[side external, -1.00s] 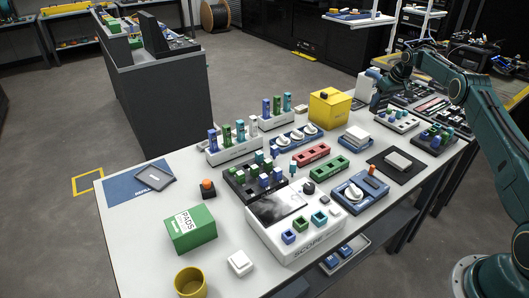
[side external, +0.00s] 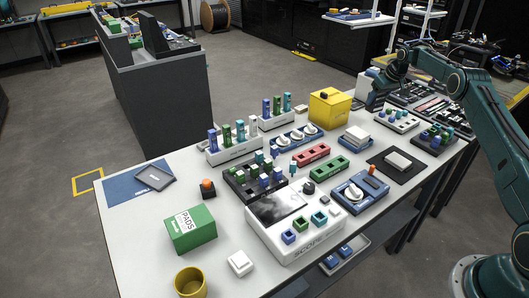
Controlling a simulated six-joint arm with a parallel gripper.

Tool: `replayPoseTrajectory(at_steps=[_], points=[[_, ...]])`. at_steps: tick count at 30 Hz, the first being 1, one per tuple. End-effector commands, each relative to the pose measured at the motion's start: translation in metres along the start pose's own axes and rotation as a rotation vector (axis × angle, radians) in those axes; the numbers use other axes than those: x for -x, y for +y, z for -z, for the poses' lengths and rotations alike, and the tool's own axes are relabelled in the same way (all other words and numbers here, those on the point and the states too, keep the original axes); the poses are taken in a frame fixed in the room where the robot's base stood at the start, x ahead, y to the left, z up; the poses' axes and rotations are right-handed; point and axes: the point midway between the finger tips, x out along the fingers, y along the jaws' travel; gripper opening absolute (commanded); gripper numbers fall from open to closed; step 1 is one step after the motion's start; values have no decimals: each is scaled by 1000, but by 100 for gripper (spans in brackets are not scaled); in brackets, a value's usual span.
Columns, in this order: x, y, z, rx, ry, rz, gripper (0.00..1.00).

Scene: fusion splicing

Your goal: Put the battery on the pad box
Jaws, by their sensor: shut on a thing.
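The pad box (side external: 190,229) is a green box with a white PADS label, standing at the near left of the table in the side external view. Its top looks clear. My gripper (side external: 374,102) is at the far right part of the table, beyond the yellow box and far from the pad box. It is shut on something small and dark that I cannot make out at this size. I cannot pick out the battery with certainty elsewhere on the table.
A yellow box (side external: 329,108) stands left of my gripper. Racks with coloured pegs (side external: 233,147), a white scope unit (side external: 296,222) and blue trays fill the middle. An orange button (side external: 208,188), a yellow cup (side external: 190,283) and a white block (side external: 240,263) stand around the pad box.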

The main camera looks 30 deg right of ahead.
Motion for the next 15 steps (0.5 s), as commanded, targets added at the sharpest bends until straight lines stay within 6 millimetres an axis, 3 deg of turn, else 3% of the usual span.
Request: replayPoseTrajectory(at_steps=[15], points=[[5, -113, 17, 18, 1, 7, 24]])
